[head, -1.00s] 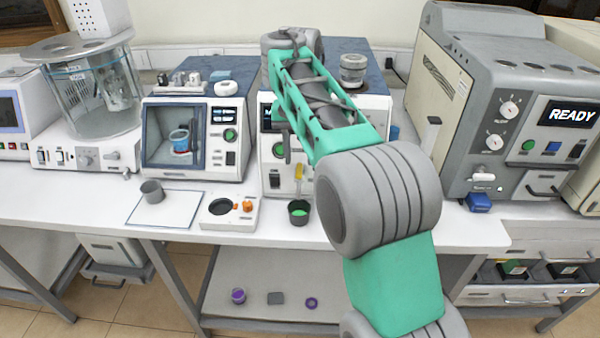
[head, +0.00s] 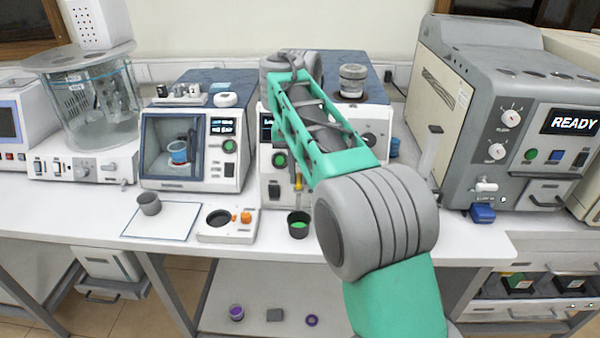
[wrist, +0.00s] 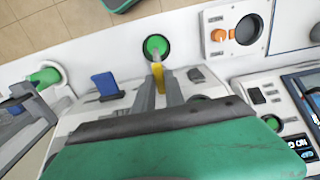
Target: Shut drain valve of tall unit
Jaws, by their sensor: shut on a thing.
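The middle unit (head: 268,170) stands at the back of the bench, largely behind my arm in the head view. A small yellow valve lever (head: 298,182) shows low on its front, above a dark cup with green contents (head: 298,230). In the wrist view my gripper (wrist: 163,88) is shut on the yellow lever (wrist: 158,74), with the green-filled cup (wrist: 155,46) just beyond its tip. In the head view my forearm hides most of the gripper and part of the unit's front. The lever's exact angle is hard to tell.
A small white stand (head: 228,226) with an orange knob sits left of the cup, beside a white mat (head: 162,222) with a grey cup (head: 148,203). A large "READY" machine (head: 495,110) stands right, with a blue part (head: 483,214) at its foot.

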